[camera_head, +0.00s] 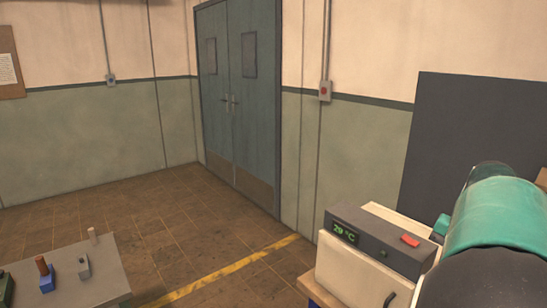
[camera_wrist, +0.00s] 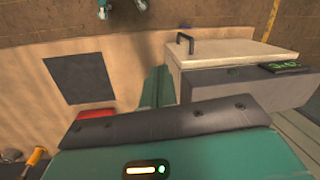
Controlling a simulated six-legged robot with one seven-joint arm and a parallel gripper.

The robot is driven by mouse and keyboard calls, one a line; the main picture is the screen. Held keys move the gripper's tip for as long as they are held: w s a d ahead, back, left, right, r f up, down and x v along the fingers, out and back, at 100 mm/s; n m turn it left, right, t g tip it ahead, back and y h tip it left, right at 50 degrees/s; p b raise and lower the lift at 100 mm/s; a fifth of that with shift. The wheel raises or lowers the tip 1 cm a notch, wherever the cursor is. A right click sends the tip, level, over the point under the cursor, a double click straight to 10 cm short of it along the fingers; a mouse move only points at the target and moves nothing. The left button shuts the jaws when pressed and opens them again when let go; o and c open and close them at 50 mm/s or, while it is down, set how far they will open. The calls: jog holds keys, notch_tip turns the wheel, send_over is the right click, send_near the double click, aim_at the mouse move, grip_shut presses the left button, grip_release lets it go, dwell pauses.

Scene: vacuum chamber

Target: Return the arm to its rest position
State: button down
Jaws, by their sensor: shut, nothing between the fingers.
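My arm shows as a large teal and dark cylinder at the right edge of the head view, close to the camera and beside the white box with a display (camera_head: 365,268). In the wrist view my gripper (camera_wrist: 158,72) shows as narrow teal fingers close together beyond a dark bar and a teal housing with a lit indicator. It is shut and empty. The white box (camera_wrist: 235,52) with a dark handle lies to the right of the fingers. I cannot tell whether they touch it. The head view does not clearly show the fingers.
A grey table (camera_head: 75,277) at lower left bears small blocks. The double door (camera_head: 238,95) is shut. A dark panel (camera_head: 455,130) stands behind the box. A pale bench top (camera_wrist: 35,85) holds a dark square (camera_wrist: 80,78). The tiled floor (camera_head: 150,215) is clear in the middle.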

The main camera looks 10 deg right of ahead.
jog(key=s+a+f+n+t+h, duration=0.1)
jog(key=a+n, duration=0.4)
jog(key=a, duration=1)
jog(key=s+a+f+n+t, duration=0.2)
jog(key=a+n, duration=0.4)
jog(key=a, duration=1)
jog(key=shift+s+a+t+h, duration=0.25)
jog(key=shift+s+t+h, duration=0.15)
jog(key=shift+s+t, duration=0.3)
